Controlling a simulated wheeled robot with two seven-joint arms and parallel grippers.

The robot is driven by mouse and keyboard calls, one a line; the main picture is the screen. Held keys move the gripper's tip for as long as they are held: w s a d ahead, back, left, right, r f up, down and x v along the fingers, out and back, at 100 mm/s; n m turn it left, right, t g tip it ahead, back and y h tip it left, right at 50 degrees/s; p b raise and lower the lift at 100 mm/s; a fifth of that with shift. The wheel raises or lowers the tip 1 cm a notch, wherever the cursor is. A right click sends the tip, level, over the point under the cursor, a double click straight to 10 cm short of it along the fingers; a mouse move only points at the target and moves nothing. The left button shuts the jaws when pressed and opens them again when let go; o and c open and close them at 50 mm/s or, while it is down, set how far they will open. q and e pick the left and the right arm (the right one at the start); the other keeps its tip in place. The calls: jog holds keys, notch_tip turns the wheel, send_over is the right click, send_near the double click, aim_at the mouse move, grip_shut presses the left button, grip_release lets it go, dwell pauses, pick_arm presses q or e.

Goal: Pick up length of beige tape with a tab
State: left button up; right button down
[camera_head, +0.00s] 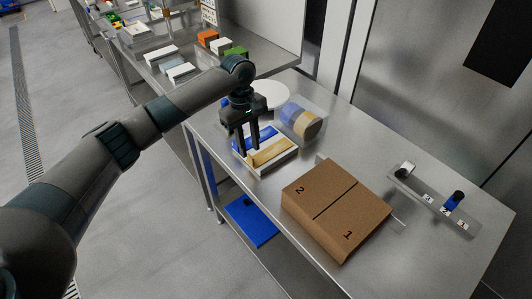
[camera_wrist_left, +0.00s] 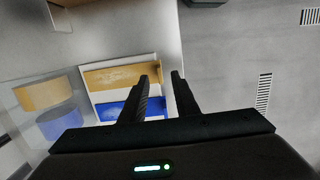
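A length of beige tape (camera_head: 271,153) lies in the near compartment of a shallow white tray (camera_head: 262,172) on the steel table. A blue length (camera_head: 263,138) lies beside it. In the left wrist view the beige length (camera_wrist_left: 118,77) is above the blue one (camera_wrist_left: 118,110); I cannot make out a tab. My left gripper (camera_head: 248,152) points down over the tray, its fingers apart with nothing between them. In its wrist view the fingers (camera_wrist_left: 160,75) overlap the tray's right end. Their height above the tape is hard to tell. My right gripper is not in view.
A clear holder with blue and beige rolls (camera_head: 305,122) stands behind the tray, near a white round plate (camera_head: 270,94). A cardboard box (camera_head: 335,207) marked 1 and 2 is to the right. A numbered rack (camera_head: 432,201) stands farther right. The table's front edge is close to the tray.

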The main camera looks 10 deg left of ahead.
aim_at(250, 156)
pick_arm(q)
jog(key=shift+f+p, duration=0.6)
notch_tip(250, 156, down, 3)
jog(key=shift+s+d+f+p, duration=0.1)
jog(key=shift+p, duration=0.55)
jog(key=shift+f, duration=0.35)
jog(key=shift+c, duration=0.3)
grip_shut()
